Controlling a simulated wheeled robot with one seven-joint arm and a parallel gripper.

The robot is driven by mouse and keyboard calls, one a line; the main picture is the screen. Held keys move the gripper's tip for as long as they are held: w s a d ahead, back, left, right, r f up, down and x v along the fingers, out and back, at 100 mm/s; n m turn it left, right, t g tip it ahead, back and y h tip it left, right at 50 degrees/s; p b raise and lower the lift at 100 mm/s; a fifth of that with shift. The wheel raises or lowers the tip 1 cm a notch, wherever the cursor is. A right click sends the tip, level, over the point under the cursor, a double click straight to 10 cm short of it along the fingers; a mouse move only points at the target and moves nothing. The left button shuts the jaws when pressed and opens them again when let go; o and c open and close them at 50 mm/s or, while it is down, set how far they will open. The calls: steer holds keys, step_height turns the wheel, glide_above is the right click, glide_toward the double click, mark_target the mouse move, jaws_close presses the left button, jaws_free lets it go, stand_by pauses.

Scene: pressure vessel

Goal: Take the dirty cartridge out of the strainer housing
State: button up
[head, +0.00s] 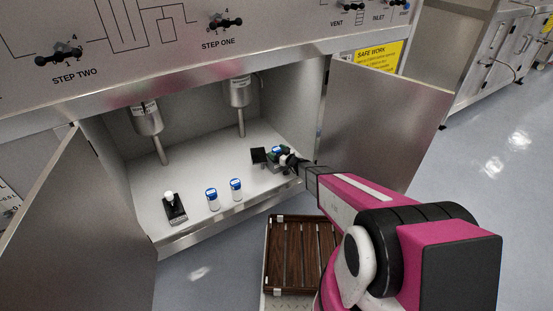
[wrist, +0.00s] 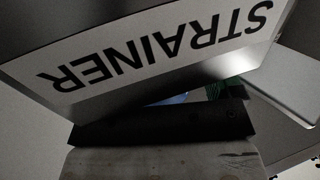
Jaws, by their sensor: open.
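The strainer housing (head: 274,160) appears as a small dark box on the right of the cabinet floor, with a black flap or lid (head: 259,155) at its left. A blue-topped item (head: 277,150), maybe the cartridge, shows at the box. My gripper (head: 288,161) is open right at the box, covering part of it; I cannot tell whether it touches. In the wrist view a grey panel labelled STRAINER (wrist: 155,50) fills the top, upside down. Below it are a black bar and slivers of blue and green, mostly hidden. Whether the cartridge lies between the fingers cannot be seen.
Two blue-capped jars (head: 212,199) (head: 236,190) and a black stand with a white knob (head: 174,208) stand on the cabinet floor. Metal vessels (head: 147,118) (head: 238,92) hang above. Open doors (head: 385,120) (head: 80,220) flank the opening. A brown slatted tray (head: 271,255) is outside.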

steer(key=shift+a, duration=0.1)
steer(key=c, duration=1.1)
steer(key=shift+r, duration=0.1)
